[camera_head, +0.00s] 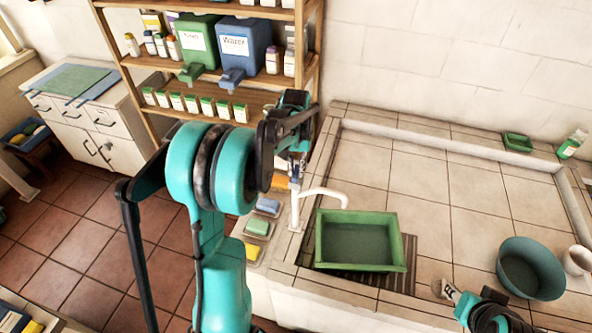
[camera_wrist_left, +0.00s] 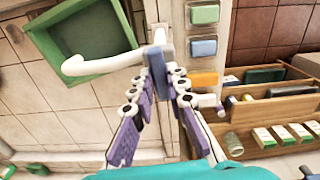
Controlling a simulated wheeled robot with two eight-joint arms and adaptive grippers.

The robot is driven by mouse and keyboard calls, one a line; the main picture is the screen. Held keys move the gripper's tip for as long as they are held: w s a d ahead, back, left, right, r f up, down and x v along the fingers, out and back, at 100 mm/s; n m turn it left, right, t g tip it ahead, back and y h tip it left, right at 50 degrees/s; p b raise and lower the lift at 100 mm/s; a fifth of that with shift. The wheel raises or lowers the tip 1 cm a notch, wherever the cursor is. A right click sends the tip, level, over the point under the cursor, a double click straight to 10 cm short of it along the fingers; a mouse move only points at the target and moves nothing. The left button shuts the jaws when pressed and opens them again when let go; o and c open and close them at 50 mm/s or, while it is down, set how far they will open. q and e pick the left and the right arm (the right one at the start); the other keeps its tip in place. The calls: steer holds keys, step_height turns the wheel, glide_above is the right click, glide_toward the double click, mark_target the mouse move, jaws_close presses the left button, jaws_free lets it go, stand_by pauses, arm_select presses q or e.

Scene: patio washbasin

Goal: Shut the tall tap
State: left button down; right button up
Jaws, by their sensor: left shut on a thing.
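The tall tap (camera_head: 295,207) is white and stands at the left edge of the tiled counter. Its curved spout (camera_head: 325,193) reaches right over a green basin (camera_head: 360,261). In the left wrist view the spout (camera_wrist_left: 100,64) points left, and a blue lever (camera_wrist_left: 157,72) sits at the tap's top. My left gripper (camera_head: 297,172) is at the top of the tap, with its purple-padded fingers (camera_wrist_left: 157,90) on both sides of the lever, shut on it. My right gripper (camera_head: 462,301) shows only partly at the lower right, and its jaws are unclear.
Sponges, one green (camera_head: 257,226) and one blue (camera_head: 268,206), lie left of the tap. A wooden shelf (camera_head: 308,75) with dispensers and bottles stands behind my left arm. A teal bowl (camera_head: 530,268) is at the right. The counter's middle is clear.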

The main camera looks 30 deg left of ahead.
mark_target(296, 171)
arm_select(q)
steer(key=shift+m, duration=0.5)
steer(key=c, duration=1.5)
jaws_free()
step_height(296, 171, up, 12)
